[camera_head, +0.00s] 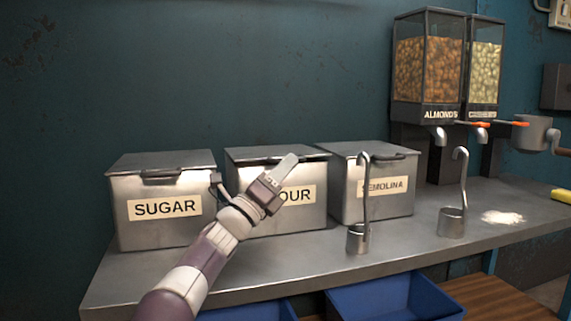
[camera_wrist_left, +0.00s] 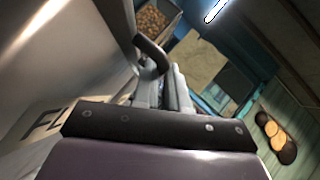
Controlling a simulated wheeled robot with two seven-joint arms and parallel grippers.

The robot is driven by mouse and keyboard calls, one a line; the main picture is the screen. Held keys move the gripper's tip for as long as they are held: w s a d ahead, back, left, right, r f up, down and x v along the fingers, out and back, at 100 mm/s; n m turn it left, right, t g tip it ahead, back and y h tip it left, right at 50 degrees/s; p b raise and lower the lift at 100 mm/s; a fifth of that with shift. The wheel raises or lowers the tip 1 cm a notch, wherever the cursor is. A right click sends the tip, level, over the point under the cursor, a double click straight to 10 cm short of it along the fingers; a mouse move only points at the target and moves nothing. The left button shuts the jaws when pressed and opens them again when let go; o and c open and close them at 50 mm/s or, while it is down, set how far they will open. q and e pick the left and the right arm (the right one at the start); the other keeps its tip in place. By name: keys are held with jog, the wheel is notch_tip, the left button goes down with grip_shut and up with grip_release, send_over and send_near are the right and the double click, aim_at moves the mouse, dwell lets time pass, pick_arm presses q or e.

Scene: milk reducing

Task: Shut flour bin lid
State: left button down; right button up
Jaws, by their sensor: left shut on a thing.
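The flour bin (camera_head: 310,212) is a metal box in the middle of three, its label partly hidden by my left gripper. Its lid (camera_head: 262,151) lies nearly flat over the top, with a dark line along the front edge; I cannot tell if it is fully seated. My left gripper (camera_head: 284,168) is at the front of this lid, shut on the lid handle. In the left wrist view the dark curved handle (camera_wrist_left: 151,54) shows at the fingers (camera_wrist_left: 170,88). My right gripper is not in view.
The sugar bin (camera_head: 140,224) stands left and the semolina bin (camera_head: 385,204) right, both with lids down. Two ladles, a near one (camera_head: 358,238) and a far one (camera_head: 452,222), stand on the counter (camera_head: 300,262). A white powder pile (camera_head: 502,217) and dispensers (camera_head: 430,70) are at the right.

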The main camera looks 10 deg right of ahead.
pick_arm(q)
jog(key=shift+w+a+f, duration=0.15)
jog(key=shift+w+f, duration=0.15)
jog(key=shift+f, duration=0.45)
jog(key=shift+n, duration=0.3)
jog(key=c, duration=1.4)
grip_release()
jog(key=shift+w+f, duration=0.15)
jog(key=shift+c, duration=0.2)
jog(key=shift+a, duration=0.1)
jog(key=s+a+p, duration=0.2)
jog(key=s+a, duration=0.6)
jog(key=a, duration=0.2)
jog(key=shift+s+f, duration=0.2)
jog(key=shift+f, duration=0.05)
